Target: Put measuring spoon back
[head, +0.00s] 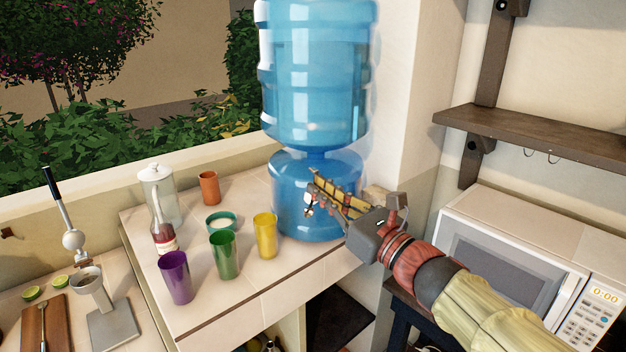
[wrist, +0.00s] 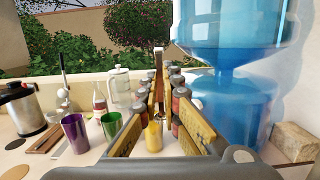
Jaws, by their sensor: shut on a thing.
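My gripper (head: 328,196) is in front of the blue water dispenser in the head view, its fingers pointing left. In the wrist view my gripper (wrist: 160,90) is shut on a slim brown, pale-tipped object (wrist: 158,72), which appears to be the measuring spoon. It stands roughly upright between the fingertips, clear of the counter.
The water dispenser (head: 316,85) stands close behind my gripper. Purple (head: 175,277), green (head: 223,254) and yellow (head: 265,235) cups, a bottle (head: 163,232) and a glass jar (head: 160,193) stand on the tiled counter. A microwave (head: 520,240) sits below the shelf.

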